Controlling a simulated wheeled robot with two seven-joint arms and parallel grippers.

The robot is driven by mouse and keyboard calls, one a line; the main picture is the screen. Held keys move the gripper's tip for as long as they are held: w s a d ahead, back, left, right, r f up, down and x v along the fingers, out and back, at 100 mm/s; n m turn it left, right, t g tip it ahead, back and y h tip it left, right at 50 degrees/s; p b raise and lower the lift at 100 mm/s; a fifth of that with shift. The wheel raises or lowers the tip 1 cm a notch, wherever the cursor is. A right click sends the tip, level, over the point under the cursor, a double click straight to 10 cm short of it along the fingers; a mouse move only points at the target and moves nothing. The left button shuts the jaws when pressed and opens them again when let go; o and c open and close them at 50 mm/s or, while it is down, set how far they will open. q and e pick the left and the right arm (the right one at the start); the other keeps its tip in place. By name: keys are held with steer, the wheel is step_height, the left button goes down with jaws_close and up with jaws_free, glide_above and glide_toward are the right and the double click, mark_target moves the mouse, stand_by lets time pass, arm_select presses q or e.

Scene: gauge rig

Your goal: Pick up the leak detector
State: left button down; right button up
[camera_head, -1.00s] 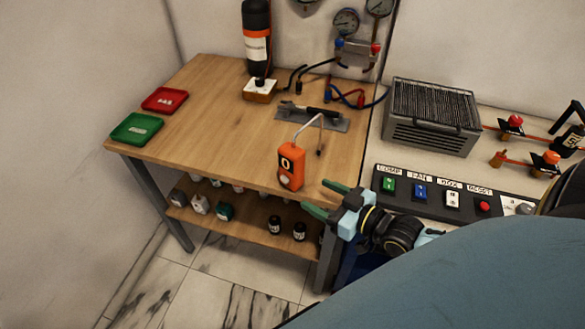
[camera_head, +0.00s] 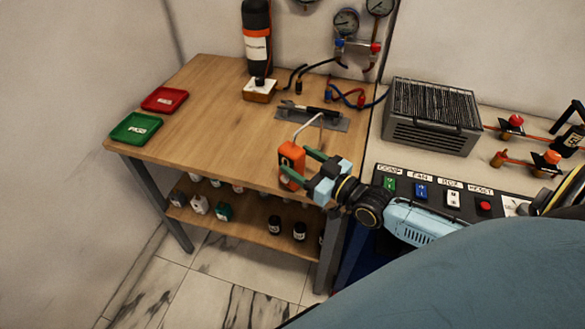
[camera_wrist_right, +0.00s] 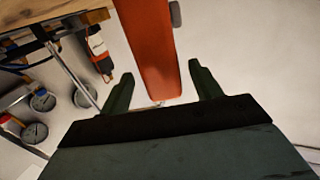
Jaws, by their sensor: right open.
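The leak detector (camera_head: 291,158) is an orange handheld box with a dark display and a thin bent grey probe on top. It stands upright near the front edge of the wooden table. My right gripper (camera_head: 298,168) is open at the detector, its green fingers pointing left. In the right wrist view the orange body (camera_wrist_right: 150,50) reaches down between the two open fingers (camera_wrist_right: 160,90), with gaps visible on both sides. The fingers partly hide the detector's lower part in the head view. My left gripper is not in view.
The wooden table (camera_head: 205,115) holds a red tray (camera_head: 165,99), a green tray (camera_head: 135,128) and a black bottle (camera_head: 257,40). A grey plate with a dark tool (camera_head: 312,115) lies behind the detector. A switch panel (camera_head: 436,195) is at right.

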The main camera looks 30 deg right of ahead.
mark_target(286, 152)
steer(key=x, duration=0.5)
steer(key=shift+s+a, duration=0.1)
steer(key=shift+c, duration=0.3)
steer(key=c, duration=1.2)
steer(key=shift+r, duration=0.2)
jaws_close()
